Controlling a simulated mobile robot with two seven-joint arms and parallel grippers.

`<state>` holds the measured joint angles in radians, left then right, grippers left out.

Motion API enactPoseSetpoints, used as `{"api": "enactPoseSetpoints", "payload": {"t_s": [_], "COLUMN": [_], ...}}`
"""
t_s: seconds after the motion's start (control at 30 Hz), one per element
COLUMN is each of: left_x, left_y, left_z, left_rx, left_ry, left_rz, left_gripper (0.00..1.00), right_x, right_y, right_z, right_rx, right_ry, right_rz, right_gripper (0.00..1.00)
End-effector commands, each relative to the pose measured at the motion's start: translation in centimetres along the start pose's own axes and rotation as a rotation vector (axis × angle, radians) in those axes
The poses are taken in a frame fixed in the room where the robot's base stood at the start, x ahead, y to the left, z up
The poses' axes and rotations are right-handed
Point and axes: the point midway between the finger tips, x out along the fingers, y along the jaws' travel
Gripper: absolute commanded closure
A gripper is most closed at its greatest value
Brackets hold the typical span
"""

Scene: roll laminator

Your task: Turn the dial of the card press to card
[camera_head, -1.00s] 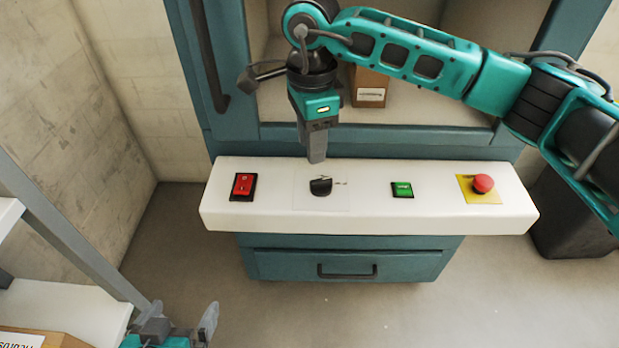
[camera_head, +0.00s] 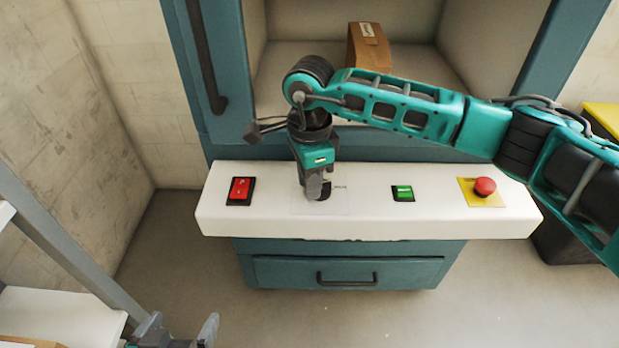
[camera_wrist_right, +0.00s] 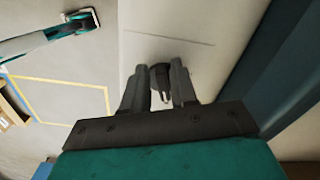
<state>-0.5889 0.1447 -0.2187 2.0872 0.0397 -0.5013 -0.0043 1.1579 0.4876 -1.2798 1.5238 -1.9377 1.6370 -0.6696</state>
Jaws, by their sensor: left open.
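The card press has a white control panel (camera_head: 370,222) with a small black dial (camera_head: 326,190) left of its middle. My right gripper (camera_head: 317,192) points down at the dial and hides much of it. In the right wrist view the dial (camera_wrist_right: 161,82) sits between the two fingers of my right gripper (camera_wrist_right: 158,88). The fingers are close on both sides of it; whether they press on it I cannot tell. The label marks beside the dial are too small to read. My left gripper (camera_head: 180,334) is open and empty at the bottom left, away from the panel.
The panel also carries a red switch (camera_head: 240,190) on the left, a green button (camera_head: 403,193) and a red emergency knob (camera_head: 485,187) on a yellow plate. A brown box (camera_head: 369,48) stands in the open compartment behind. A drawer (camera_head: 346,271) is below. A white shelf (camera_head: 60,315) stands at lower left.

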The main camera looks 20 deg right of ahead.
Motion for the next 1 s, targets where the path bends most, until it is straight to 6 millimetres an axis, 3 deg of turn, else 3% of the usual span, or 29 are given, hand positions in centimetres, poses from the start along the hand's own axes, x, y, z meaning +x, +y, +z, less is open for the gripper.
{"api": "enactPoseSetpoints", "payload": {"t_s": [0.27, 0.67, 1.0], "left_x": [0.0, 0.07, 0.54], "left_y": [0.05, 0.02, 0.02], "left_z": [-0.07, 0.07, 0.9], "left_rx": [-0.001, 0.0, 0.003], "left_ry": [0.003, 0.003, -0.006], "left_rz": [0.0, 0.001, 0.004], "left_gripper": [0.0, 0.0, 0.0], "right_x": [-0.04, -0.03, 0.09], "right_y": [-0.01, 0.01, 0.33], "right_z": [0.0, -0.01, -0.11], "right_rx": [0.0, -0.016, -0.192], "right_ry": [0.0, 0.0, 0.001], "right_rz": [0.0, -0.001, -0.002], "right_gripper": [1.0, 1.0, 1.0]}}
